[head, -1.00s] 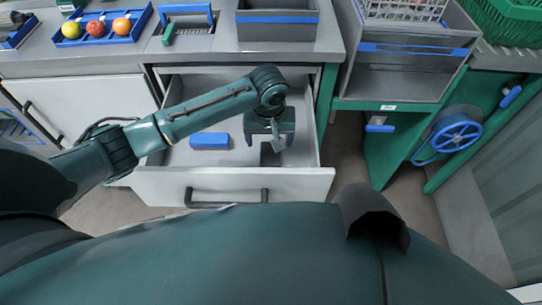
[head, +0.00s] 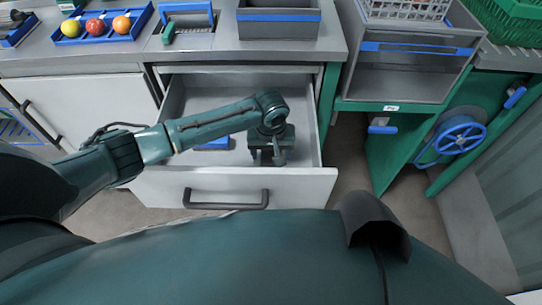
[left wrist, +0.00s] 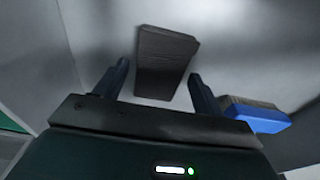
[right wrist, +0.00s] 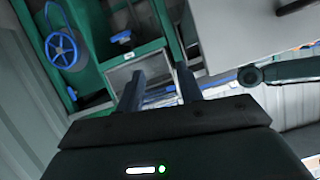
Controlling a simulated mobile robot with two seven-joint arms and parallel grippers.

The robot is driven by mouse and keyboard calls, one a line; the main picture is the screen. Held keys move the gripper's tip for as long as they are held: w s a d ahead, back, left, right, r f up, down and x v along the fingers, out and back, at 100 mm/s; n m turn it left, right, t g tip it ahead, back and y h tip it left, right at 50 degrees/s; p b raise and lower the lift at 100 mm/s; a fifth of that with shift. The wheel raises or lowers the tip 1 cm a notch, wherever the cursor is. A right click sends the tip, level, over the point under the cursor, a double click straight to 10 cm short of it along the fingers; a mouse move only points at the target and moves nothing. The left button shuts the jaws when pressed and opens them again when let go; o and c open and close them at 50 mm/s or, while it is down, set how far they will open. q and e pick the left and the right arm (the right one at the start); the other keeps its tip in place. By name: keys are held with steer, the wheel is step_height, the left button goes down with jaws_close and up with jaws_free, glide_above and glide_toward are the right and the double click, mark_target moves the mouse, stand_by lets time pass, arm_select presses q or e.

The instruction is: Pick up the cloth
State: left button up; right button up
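A dark grey, flat rectangular piece, seemingly the folded cloth (left wrist: 166,60), lies on the floor of the open drawer (head: 165,188). In the left wrist view it lies between and ahead of the two fingers. My left gripper (head: 271,160) points down inside the drawer; in the left wrist view (left wrist: 159,72) its fingers are spread apart, with nothing gripped. In the head view the gripper hides most or all of the cloth. My right gripper (right wrist: 160,72) is open and empty, away from the drawer.
A blue brush (left wrist: 258,115) lies in the drawer beside the left gripper's right finger; the arm partly covers it in the head view (head: 214,144). Drawer walls surround the gripper.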

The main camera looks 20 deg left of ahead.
mark_target(271, 155)
arm_select(q)
steer(key=c, duration=0.8)
steer(key=shift+c, duration=0.2)
step_height(271, 155, up, 10)
steer(key=p, duration=0.2)
